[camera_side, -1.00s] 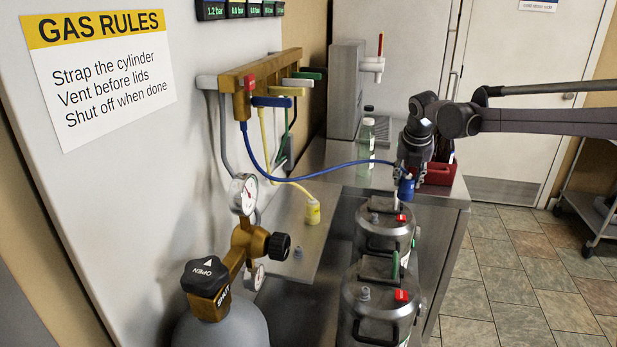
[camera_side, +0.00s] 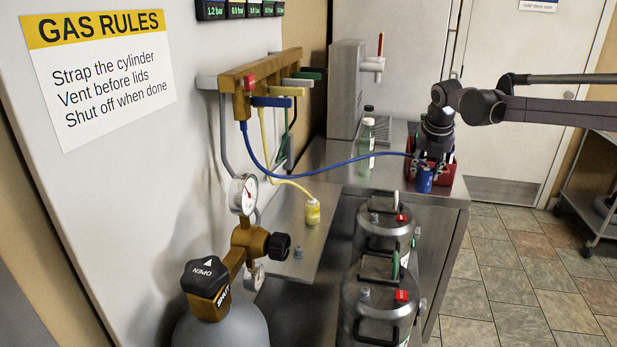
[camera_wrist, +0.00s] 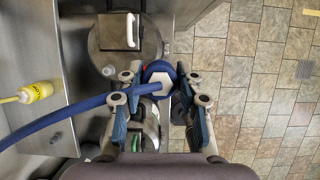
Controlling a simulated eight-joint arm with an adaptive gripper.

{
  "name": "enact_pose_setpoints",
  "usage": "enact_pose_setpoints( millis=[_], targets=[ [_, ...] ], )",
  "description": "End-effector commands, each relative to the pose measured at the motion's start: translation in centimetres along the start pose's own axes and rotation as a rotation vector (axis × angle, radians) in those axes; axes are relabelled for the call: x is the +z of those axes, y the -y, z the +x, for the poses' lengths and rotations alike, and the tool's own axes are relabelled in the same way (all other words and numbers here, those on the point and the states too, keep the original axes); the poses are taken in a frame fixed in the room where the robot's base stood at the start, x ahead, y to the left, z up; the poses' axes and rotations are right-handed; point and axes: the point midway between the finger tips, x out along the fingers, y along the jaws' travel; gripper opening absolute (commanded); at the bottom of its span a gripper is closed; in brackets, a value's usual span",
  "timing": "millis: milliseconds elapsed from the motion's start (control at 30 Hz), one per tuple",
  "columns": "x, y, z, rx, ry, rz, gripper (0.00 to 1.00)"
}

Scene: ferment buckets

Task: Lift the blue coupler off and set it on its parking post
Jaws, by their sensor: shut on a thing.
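The blue coupler (camera_side: 424,180) hangs in my gripper (camera_side: 428,160), with the blue hose running left from it. In the wrist view my gripper's fingers (camera_wrist: 160,92) are closed around the blue coupler (camera_wrist: 158,68). It is in the air, clear of the buckets, beyond the far bucket (camera_side: 385,240) in the side view. A small grey post (camera_side: 298,252) stands bare on the steel shelf; a grey post also shows in the wrist view (camera_wrist: 55,137). I cannot tell for sure that it is the blue coupler's parking post.
The yellow coupler (camera_side: 313,212) stands on the shelf with its hose. The near bucket (camera_side: 375,310) stands in front of the far one. A red bin (camera_side: 446,172) and a green bottle (camera_side: 367,140) are on the counter. The blue hose (camera_side: 330,162) spans the space from the manifold.

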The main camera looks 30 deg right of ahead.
Motion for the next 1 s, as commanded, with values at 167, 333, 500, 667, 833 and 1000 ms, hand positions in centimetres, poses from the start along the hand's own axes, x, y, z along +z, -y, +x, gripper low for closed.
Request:
enact_pose_setpoints(
  millis=[167, 333, 500, 667, 833, 1000],
  targets=[
    [-1.4, -3.9, -0.4, 0.025, 0.000, -0.061, 0.00],
    [-4.2, -10.2, -1.2, 0.066, 0.000, -0.160, 0.00],
    [-8.0, -16.3, -2.3, 0.108, 0.001, -0.262, 0.00],
    [-12.1, -21.4, -3.5, 0.146, 0.001, -0.352, 0.00],
    [-15.9, -25.2, -4.8, 0.176, 0.001, -0.428, 0.00],
    [-18.1, -27.2, -5.4, 0.193, 0.002, -0.468, 0.00]
  ],
)
